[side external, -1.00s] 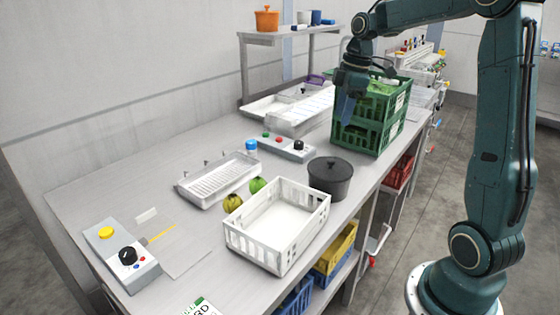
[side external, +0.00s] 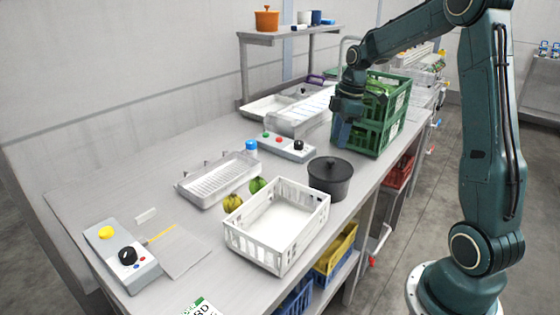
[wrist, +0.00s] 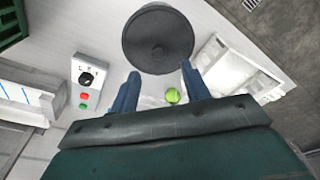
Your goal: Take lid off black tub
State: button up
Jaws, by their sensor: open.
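The black tub (side external: 330,187) stands upright on the steel table with its dark round lid (side external: 331,168) on top. A small knob shows at the lid's middle. In the wrist view the lid (wrist: 157,38) appears as a dark disc just beyond my fingertips. My gripper (side external: 341,134) is above the table, behind the tub and in front of the green crates. In the wrist view my gripper (wrist: 158,76) has its two blue fingers apart, with nothing between them but table and a green fruit behind. The fingers do not touch the lid.
A white basket (side external: 278,225) stands in front of the tub. Stacked green crates (side external: 372,136) stand close behind it. A control box (side external: 287,147) and a draining tray (side external: 218,180) lie to the left, with green fruits (side external: 257,185) between tray and basket.

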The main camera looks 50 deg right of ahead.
aim_at(331, 160)
jog(key=shift+w+a+f, duration=0.15)
jog(key=shift+f, duration=0.95)
jog(key=shift+f, duration=0.1)
jog(key=shift+w+a+f, duration=0.1)
jog(key=shift+w+f, duration=0.15)
jog(key=shift+f, duration=1)
jog(key=shift+w+a+f, duration=0.1)
jog(key=shift+w+f, duration=0.1)
jog(key=shift+f, duration=1)
jog(key=c, duration=1)
